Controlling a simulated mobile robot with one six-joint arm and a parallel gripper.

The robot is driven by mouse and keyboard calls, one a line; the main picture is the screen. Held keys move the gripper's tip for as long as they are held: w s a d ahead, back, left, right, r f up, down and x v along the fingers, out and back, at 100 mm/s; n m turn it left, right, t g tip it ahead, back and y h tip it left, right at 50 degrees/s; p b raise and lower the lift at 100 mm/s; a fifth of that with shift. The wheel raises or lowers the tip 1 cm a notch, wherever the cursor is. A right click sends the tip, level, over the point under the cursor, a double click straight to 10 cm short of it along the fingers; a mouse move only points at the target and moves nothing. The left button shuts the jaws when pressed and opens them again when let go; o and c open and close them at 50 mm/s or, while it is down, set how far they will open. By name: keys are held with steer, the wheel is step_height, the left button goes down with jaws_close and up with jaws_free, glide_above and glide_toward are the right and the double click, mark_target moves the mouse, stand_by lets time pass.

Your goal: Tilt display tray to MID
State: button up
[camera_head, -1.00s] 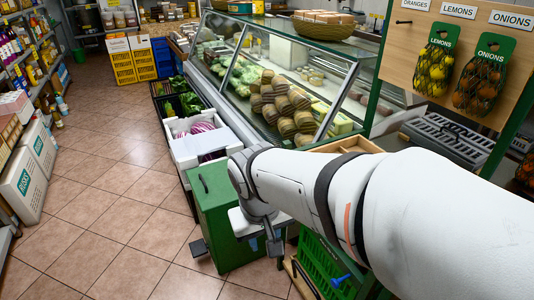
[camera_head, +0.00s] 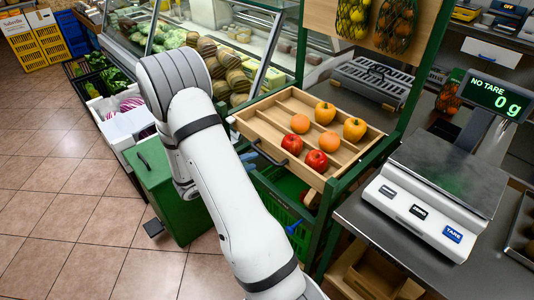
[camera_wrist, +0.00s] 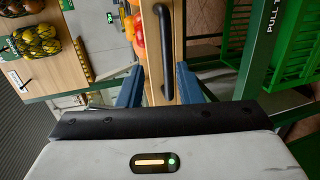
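The wooden display tray (camera_head: 262,117) sits in a green-framed stand, with its slatted compartments holding red apples (camera_head: 291,144), oranges and yellow fruit. A dark handle (camera_head: 266,154) is on its front board. In the wrist view the tray's front board (camera_wrist: 178,50) runs up the picture, with a dark bar handle (camera_wrist: 164,50) on it. My gripper (camera_wrist: 160,84) is open, its two blue fingers on either side of the board and handle end. I cannot tell whether they touch.
A green bin (camera_head: 165,190) stands left of the stand, close to my arm. A green crate (camera_wrist: 290,45) is beside the tray in the wrist view. A scale (camera_head: 440,190) reading 0 g stands on the counter at the right. Tiled floor is free at the left.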

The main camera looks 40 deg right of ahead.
mark_target(265, 154)
steer(key=shift+t, duration=0.4)
steer(key=x, duration=0.2)
steer(key=p+x, duration=0.1)
steer(key=x, duration=0.2)
steer(key=w+f+x, duration=0.1)
steer(key=x, duration=0.2)
steer(key=shift+c, duration=0.4)
jaws_close()
